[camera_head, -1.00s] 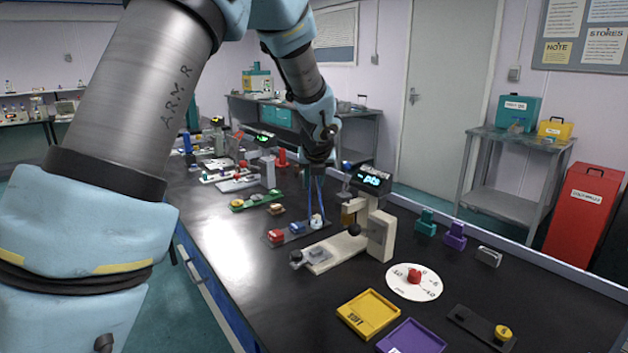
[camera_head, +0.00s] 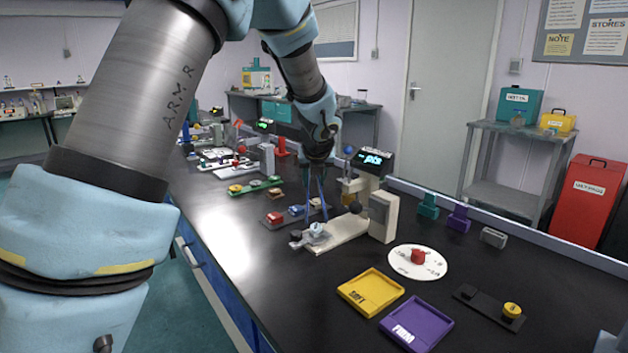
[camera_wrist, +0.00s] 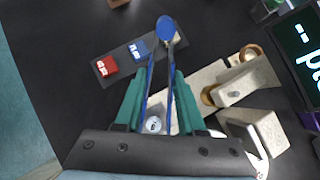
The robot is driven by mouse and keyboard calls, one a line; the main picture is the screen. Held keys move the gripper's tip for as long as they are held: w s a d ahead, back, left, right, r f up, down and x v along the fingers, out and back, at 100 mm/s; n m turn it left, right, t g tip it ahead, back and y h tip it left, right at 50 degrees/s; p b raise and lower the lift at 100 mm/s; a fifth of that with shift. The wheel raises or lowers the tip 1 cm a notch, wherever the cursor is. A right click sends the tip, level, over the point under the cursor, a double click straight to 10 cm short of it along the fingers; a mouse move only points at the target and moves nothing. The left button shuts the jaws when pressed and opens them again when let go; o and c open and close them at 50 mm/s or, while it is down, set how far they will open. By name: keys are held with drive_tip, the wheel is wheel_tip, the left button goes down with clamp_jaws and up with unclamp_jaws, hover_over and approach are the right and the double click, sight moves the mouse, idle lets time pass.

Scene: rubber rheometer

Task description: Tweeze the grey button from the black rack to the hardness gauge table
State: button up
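My gripper (camera_wrist: 158,100) is shut on a pair of blue tweezers (camera_wrist: 165,27), which point down at the bench.
The gauge's post and lit display (camera_head: 374,161) stand close to the right of my gripper. A white dial with a red knob (camera_head: 418,257), a yellow tray (camera_head: 370,292) and a purple tray (camera_head: 416,323) lie to the right. The bench front-left is clear.

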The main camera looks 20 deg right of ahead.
idle(0.4)
wheel_tip(320, 180, up, 10)
drive_tip(key=p, duration=1)
